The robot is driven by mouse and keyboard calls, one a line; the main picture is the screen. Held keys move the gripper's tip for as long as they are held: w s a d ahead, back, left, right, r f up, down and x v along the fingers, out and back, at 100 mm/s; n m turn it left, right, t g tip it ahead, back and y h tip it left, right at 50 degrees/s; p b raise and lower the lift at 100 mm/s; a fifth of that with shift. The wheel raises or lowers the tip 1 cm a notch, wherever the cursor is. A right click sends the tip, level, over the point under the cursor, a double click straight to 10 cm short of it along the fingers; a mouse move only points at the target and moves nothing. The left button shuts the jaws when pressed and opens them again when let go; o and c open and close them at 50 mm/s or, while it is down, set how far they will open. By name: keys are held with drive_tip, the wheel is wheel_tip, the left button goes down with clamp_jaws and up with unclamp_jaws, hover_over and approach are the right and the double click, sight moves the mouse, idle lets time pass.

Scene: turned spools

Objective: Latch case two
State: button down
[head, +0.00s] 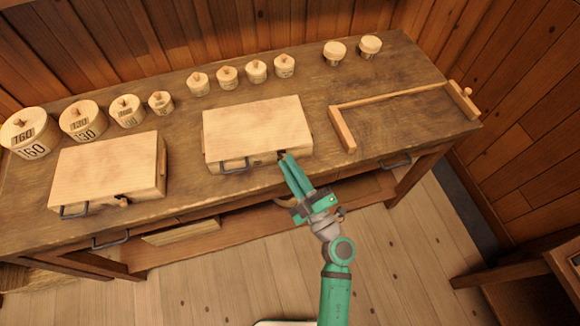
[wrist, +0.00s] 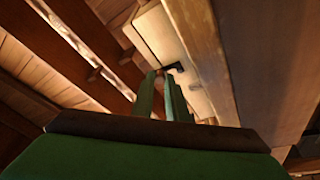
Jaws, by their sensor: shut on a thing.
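Two closed wooden cases lie on the workbench. One case (head: 108,170) is at the left, and the other case (head: 255,128) is in the middle; I cannot read which is case two. The middle case has a dark handle (head: 234,165) on its front. My green gripper (head: 282,157) is at the front right of the middle case, with its fingertips shut on a small dark latch there. The dark latch (wrist: 175,67) also shows between the fingertips in the wrist view. Whether the latch is fastened cannot be told.
The wooden workbench (head: 185,150) holds numbered round boxes (head: 30,133) at the left and several small spools (head: 227,77) at the back. A wooden frame (head: 392,97) lies right of the middle case. Drawer handles (head: 395,162) stick out along the bench front.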

drive_tip(key=shift+s+r+n, duration=0.1)
drive_tip(key=shift+s+n, duration=0.05)
drive_tip(key=shift+n, duration=0.25)
drive_tip(key=c, duration=1.7)
unclamp_jaws()
drive_tip(key=shift+c, duration=0.2)
drive_tip(key=shift+w, duration=0.2)
drive_tip(key=shift+s, duration=0.35)
drive_tip(key=v, duration=1)
drive_tip(key=shift+d, duration=0.2)
